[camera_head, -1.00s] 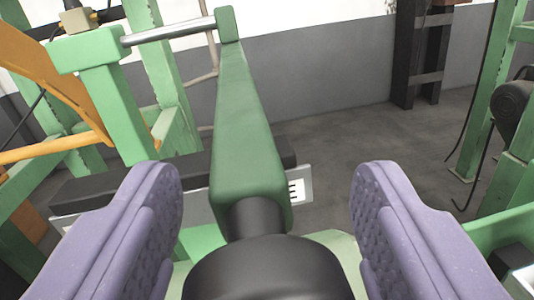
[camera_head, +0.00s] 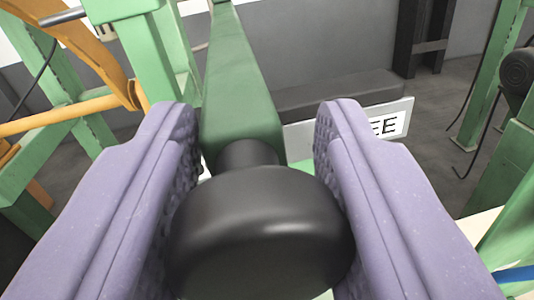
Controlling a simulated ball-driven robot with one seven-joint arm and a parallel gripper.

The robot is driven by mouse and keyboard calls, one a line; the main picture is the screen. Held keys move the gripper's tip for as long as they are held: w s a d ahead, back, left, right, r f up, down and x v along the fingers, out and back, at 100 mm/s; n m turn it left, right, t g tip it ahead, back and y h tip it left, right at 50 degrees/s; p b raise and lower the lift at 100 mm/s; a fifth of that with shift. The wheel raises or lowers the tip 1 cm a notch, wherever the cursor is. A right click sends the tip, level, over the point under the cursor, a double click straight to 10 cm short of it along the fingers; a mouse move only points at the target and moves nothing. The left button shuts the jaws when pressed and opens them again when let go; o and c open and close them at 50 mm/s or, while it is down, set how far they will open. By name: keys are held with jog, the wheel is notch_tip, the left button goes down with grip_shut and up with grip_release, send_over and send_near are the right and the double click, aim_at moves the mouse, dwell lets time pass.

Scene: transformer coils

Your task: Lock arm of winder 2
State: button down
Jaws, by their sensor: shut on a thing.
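The winder's arm is a green bar (camera_head: 240,85) running away from me, with a black round knob (camera_head: 260,225) at its near end. My gripper (camera_head: 258,190) has its two purple padded fingers on either side of the knob, shut on it. The knob's sides are partly hidden by the fingers. No winder number is readable here.
A white sign (camera_head: 385,122) with the letters "EE" visible stands behind the right finger, in front of a dark block (camera_head: 335,95). Green frame posts and an orange bar (camera_head: 70,119) stand at left. Another green frame (camera_head: 490,75) stands at right. Grey floor lies between.

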jog(key=a+p, duration=0.1)
jog(key=a, duration=0.2)
jog(key=shift+a, duration=0.4)
jog(key=c, duration=0.9)
grip_release()
jog(key=shift+o, duration=1.1)
jog(key=shift+a, duration=0.2)
jog(key=shift+d, duration=0.1)
jog(key=s+a, duration=0.1)
jog(key=s, duration=0.6)
jog(key=shift+s, duration=0.35)
